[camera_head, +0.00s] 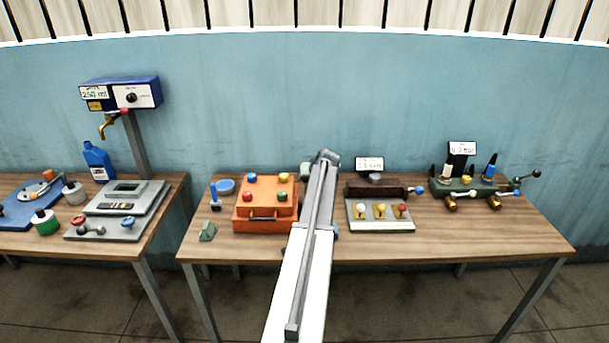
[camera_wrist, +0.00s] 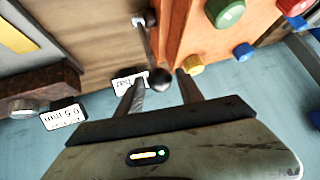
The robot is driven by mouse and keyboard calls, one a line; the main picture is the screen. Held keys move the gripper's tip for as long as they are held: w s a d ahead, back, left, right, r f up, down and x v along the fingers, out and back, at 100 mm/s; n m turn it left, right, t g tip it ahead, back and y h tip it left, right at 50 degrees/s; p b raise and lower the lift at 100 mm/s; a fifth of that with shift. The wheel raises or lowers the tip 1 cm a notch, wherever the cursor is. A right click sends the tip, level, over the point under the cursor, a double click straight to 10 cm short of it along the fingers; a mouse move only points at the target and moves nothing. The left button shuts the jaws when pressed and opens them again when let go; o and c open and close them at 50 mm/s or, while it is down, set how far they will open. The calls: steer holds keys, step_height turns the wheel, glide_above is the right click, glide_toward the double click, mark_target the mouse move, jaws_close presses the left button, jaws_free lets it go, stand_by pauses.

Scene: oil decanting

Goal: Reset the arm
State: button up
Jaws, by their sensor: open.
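My arm reaches forward over the right table in the head view, between an orange box (camera_head: 266,212) and a grey panel (camera_head: 380,223). The arm's far end (camera_head: 328,157) is near the table's back edge, and its jaws cannot be made out there. In the wrist view my gripper (camera_wrist: 160,78) is open, with its two fingers apart. A dark ball on a thin metal lever (camera_wrist: 147,42) appears between the fingertips; I cannot tell whether they touch it. The orange box also shows in the wrist view (camera_wrist: 215,50), beside the right finger.
The left table (camera_head: 150,213) carries a tap stand (camera_head: 139,145) and blue bottle (camera_head: 97,160). A blue wall (camera_head: 250,100) stands behind.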

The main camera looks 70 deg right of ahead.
steer(key=shift+s+a+r, duration=0.25)
steer(key=shift+a+r, duration=0.2)
steer(key=shift+r, duration=0.05)
steer(key=shift+r, duration=0.1)
